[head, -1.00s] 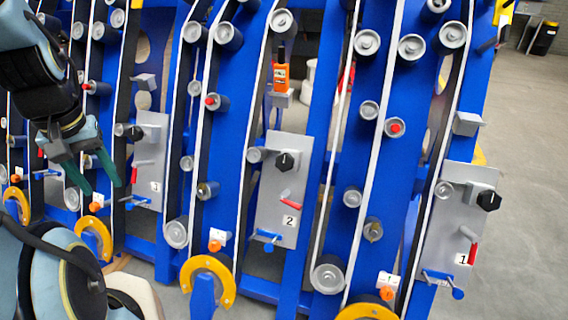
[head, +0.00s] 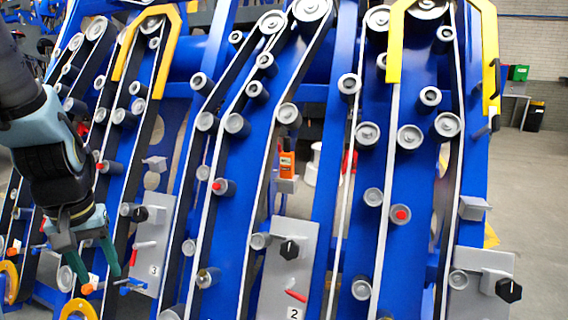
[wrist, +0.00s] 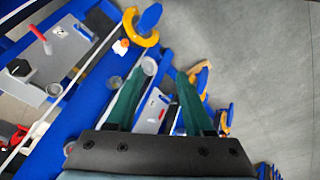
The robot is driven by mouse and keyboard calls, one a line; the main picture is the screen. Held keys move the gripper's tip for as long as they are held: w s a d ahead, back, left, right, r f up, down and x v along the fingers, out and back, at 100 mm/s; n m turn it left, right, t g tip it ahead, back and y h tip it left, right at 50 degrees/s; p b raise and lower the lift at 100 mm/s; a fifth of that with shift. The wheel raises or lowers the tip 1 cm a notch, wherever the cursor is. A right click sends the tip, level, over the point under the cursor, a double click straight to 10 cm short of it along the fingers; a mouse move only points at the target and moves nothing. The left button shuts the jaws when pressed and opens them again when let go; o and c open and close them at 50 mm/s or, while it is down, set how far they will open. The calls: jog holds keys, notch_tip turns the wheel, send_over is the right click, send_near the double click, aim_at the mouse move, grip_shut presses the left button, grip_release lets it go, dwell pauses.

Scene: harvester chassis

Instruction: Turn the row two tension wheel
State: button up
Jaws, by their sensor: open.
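The row two plate (head: 272,262), grey and marked 2, stands right of centre low in the head view. It carries a black knob (head: 289,249) and a red lever (head: 296,296). Its lower end is cut off by the frame, and I cannot tell which part is the tension wheel. My gripper (head: 94,268) is at the lower left, left of the plate marked 3 (head: 152,248), well apart from the row two plate. Its green fingers are spread and empty. In the wrist view the open fingers (wrist: 164,75) show nothing between them in their grasp.
Blue frames with rollers and pale belts fill the head view. A row one plate (head: 480,275) stands at the right. Yellow brackets (head: 150,45) cross the top. The wrist view shows a grey plate (wrist: 60,52), a yellow ring (wrist: 137,35) and clear grey floor (wrist: 260,60).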

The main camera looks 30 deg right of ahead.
jog(key=shift+o, duration=0.4)
jog(key=o, duration=0.6)
jog(key=w+d+f+m+b, duration=0.1)
jog(key=w+d+f+b, duration=0.1)
jog(key=d, duration=0.3)
jog(key=w+d+f+h+b, duration=0.1)
jog(key=w+d+f+b, duration=0.1)
jog(key=w+d, duration=0.2)
jog(key=shift+w+d+m+b, duration=0.2)
jog(key=shift+d+m+b, duration=0.2)
jog(key=shift+d, duration=0.25)
jog(key=shift+o, duration=0.4)
jog(key=w+d+f+m+h+b, duration=0.1)
jog(key=w+d+f+b, duration=0.2)
jog(key=d, duration=0.7)
jog(key=shift+d+m+h, duration=0.2)
jog(key=shift+m+h, duration=0.1)
jog(key=m+h+b, duration=0.2)
jog(key=m+b, duration=0.1)
jog(key=b, duration=0.2)
send_near(288, 247)
jog(key=x, duration=1.1)
jog(key=shift+w+d+f, duration=0.1)
jog(key=shift+d, duration=0.05)
jog(key=c, duration=1.3)
